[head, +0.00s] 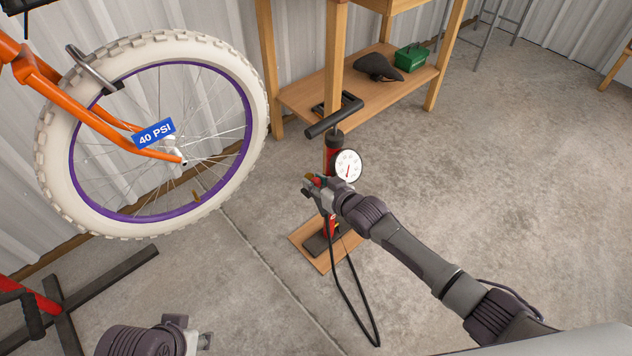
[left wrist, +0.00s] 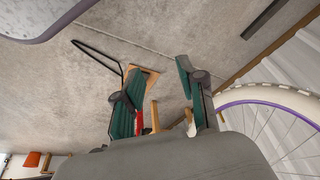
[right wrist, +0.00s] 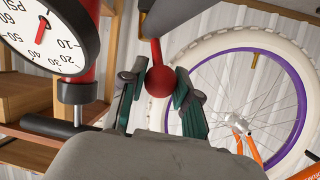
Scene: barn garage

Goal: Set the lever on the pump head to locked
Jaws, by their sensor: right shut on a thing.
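The red pump (head: 330,160) stands upright on a wooden base (head: 308,252), with a dark T-handle on top and a round white gauge (head: 347,165). My right gripper (head: 313,186) is in front of the pump, just left of and below the gauge. In the right wrist view a red ball-ended lever (right wrist: 158,81) sits between the two fingers, which are shut on it. Its red stem runs up to a dark grey part (right wrist: 163,17), apparently the pump head. The lever's set position is hard to tell. My left gripper (left wrist: 157,92) is open and empty, low at the head view's bottom edge.
The orange bike's white-tyred wheel (head: 154,38) with a blue "40 PSI" tag (head: 154,134) is left of the pump. A wooden bench (head: 300,92) stands behind. A black hose (head: 350,305) loops to the floor. Concrete floor is clear at right.

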